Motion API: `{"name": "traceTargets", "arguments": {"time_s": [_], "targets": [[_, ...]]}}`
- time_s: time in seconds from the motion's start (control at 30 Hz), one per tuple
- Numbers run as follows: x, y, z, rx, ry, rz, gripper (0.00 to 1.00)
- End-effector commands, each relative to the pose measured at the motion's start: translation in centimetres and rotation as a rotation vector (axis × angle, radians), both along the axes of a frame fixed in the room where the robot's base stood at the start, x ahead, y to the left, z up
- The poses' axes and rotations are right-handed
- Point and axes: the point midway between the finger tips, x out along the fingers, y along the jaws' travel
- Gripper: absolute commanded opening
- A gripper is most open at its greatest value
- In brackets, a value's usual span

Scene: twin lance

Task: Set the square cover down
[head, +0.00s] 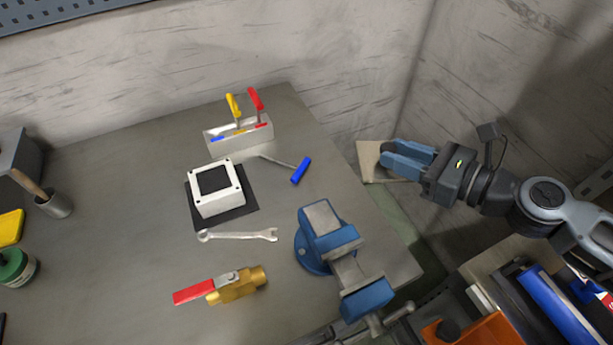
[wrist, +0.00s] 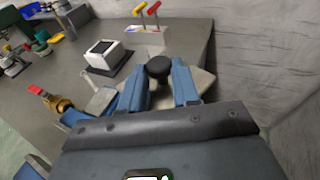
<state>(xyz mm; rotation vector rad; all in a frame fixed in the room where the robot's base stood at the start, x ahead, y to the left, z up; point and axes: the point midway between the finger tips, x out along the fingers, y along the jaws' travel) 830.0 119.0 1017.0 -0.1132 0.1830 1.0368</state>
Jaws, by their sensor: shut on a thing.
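The square cover (head: 366,162) is a flat beige plate. My gripper (head: 386,158) is shut on its round black knob (wrist: 158,67), which shows between the blue fingers in the wrist view. The cover (wrist: 203,80) is held beyond the right edge of the workbench, clear of the bench top. In the head view the fingers hide part of the cover and most of the knob. A white square box (head: 221,200) with a dark square opening on top stands on a black mat (head: 239,217) on the bench; it also shows in the wrist view (wrist: 103,62).
A blue vise (head: 325,235) stands at the bench's right edge. A blue-handled screwdriver (head: 300,171), a wrench (head: 238,236), a red-handled brass valve (head: 238,287) and a tool holder (head: 239,139) surround the box. The bench (head: 120,215) is clear left of the mat.

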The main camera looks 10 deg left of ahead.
Motion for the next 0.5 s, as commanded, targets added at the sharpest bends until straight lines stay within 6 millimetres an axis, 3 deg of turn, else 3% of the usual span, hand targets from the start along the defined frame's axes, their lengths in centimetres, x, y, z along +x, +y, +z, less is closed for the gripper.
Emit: {"name": "traceTargets", "arguments": {"time_s": [0.5], "targets": [[3.3,9.0,-5.6,0.003,0.0,0.003,0.0]]}}
